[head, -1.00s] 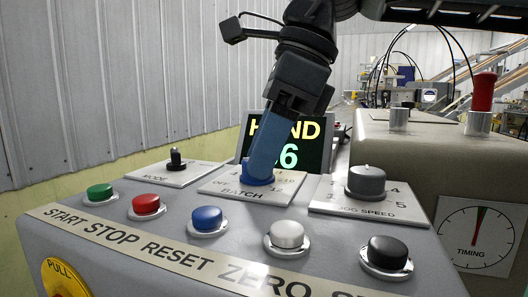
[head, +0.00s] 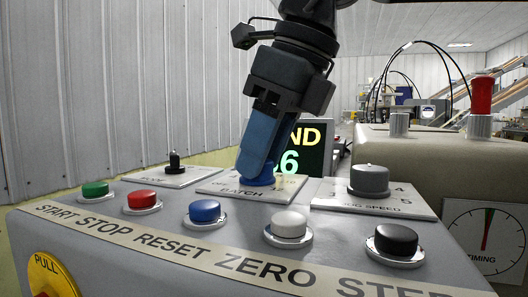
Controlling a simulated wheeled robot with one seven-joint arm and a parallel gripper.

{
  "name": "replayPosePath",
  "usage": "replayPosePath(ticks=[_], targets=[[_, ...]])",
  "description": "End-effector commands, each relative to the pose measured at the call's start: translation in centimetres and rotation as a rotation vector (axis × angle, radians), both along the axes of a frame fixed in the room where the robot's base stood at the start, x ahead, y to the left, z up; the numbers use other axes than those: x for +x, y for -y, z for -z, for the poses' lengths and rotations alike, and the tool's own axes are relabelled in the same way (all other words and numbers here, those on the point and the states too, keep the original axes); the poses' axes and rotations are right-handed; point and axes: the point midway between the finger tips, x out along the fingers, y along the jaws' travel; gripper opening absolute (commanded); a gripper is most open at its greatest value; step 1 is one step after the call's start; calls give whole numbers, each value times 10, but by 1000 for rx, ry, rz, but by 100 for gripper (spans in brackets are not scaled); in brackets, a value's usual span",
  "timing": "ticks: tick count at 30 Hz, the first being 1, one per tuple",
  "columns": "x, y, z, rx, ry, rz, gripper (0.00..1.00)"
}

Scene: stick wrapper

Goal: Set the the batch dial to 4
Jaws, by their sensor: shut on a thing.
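The mode switch (head: 174,162) stands to the left and the grey jog speed knob (head: 369,180) to the right. A row of buttons, including the blue button (head: 205,211) and white button (head: 289,223), lies in front. A red-topped post (head: 482,95) stands at right.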

Motion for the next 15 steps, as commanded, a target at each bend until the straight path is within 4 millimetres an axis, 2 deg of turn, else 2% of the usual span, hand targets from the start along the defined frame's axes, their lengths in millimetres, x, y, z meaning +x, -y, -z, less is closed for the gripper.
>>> replayPosePath(ticks=[9,10,15], targets=[[0,1,1,-3,-1,1,9],[0,1,1,-3,-1,1,42],[0,1,0,-2,-1,0,58]])
